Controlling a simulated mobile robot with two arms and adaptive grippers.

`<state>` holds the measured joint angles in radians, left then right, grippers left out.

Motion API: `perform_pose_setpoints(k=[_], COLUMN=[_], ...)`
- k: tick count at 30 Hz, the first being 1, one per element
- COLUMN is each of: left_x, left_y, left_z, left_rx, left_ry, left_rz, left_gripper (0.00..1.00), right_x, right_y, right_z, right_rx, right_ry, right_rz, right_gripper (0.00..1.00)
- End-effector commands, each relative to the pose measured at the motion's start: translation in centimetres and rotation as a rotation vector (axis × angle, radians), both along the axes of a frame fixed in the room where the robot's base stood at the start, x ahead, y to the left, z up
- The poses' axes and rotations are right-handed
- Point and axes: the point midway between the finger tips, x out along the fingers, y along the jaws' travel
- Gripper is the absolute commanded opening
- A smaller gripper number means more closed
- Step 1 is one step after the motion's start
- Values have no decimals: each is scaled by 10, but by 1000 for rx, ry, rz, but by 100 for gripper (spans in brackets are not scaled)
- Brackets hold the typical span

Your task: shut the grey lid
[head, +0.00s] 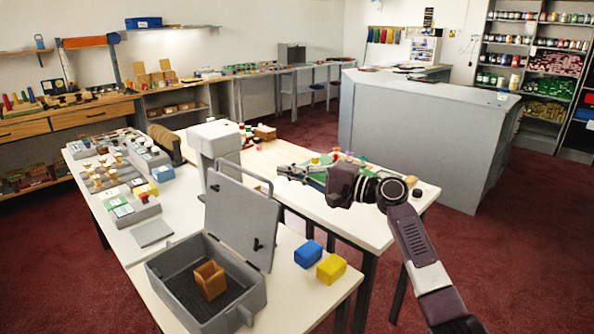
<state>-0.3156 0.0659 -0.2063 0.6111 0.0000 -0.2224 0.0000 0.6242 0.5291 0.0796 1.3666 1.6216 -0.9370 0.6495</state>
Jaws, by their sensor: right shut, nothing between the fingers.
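The grey lid (240,215) stands open, roughly upright, at the back edge of a grey box (258,300) on the white table. Inside the box, on its dark floor, sits a small brown open-topped container (210,280). My right gripper (284,174) is shut and empty. It is in the air to the right of the lid's top, apart from the lid as far as I can tell. My left gripper is not in view.
A blue block (307,254) and a yellow block (331,269) sit right of the box. A white column-shaped device (216,140) stands behind the lid. Trays with small items line the table's left side. A grey counter (420,125) stands at the back right.

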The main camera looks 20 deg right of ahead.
Motion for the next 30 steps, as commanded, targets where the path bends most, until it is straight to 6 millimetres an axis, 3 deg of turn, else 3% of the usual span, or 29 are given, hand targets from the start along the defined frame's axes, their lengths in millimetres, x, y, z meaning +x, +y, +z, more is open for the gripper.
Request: perform_pose_setpoints(k=[6, 14, 30], left_x=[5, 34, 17], left_y=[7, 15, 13], left_z=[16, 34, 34], left_rx=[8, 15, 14], left_ry=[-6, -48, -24], left_rz=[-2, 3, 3], left_gripper=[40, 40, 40], right_x=[33, 18, 15], right_y=[30, 56, 63], right_z=[4, 3, 3], right_rx=[-2, -3, -7], right_ry=[1, 1, -1], right_rz=[1, 0, 0], right_gripper=[0, 0, 0])
